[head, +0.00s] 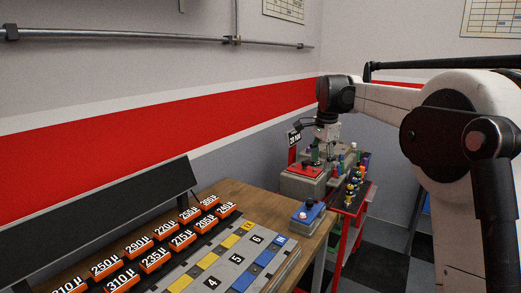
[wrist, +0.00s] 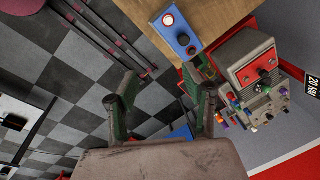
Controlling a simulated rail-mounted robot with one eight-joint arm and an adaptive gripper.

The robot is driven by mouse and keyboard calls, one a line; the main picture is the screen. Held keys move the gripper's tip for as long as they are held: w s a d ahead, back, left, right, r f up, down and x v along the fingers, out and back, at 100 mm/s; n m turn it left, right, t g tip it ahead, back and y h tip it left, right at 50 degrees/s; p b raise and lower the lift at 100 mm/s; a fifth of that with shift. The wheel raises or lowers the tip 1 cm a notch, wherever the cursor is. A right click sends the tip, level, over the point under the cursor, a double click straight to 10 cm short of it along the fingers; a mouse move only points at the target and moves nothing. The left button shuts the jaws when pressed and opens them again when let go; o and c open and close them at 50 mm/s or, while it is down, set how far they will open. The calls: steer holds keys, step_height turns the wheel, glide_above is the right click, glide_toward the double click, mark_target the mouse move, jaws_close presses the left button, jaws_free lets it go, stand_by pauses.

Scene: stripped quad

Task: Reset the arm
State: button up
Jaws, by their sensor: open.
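My arm reaches in from the right of the head view. My gripper (head: 323,152) points down at its end, over the far corner of the workbench beside a grey machine with a red top (head: 303,174). In the wrist view my gripper (wrist: 167,88) is open. I see nothing held. The right finger overlaps the view of the bench-end equipment; I cannot tell its exact clearance.
The wooden bench (head: 236,192) carries orange labelled blocks (head: 182,239) and a numbered grey board (head: 226,270). A blue button box (head: 307,214) sits at its end; it also shows in the wrist view (wrist: 183,38). A red-framed cart (head: 344,208) holds several small coloured items.

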steer(key=s+r+n+t, duration=0.25)
steer(key=s+n, duration=0.45)
steer(key=s, duration=1.7)
steer(key=s+f+n+t, duration=0.1)
steer(key=s+f+n, duration=0.2)
steer(key=s+f, duration=0.3)
steer(key=s+f+n+t+b, duration=0.1)
steer(key=s+f+n, duration=0.2)
steer(key=s+f, duration=0.4)
steer(key=s, duration=0.7)
steer(key=shift+s+t, duration=0.15)
steer(key=shift+t, duration=0.2)
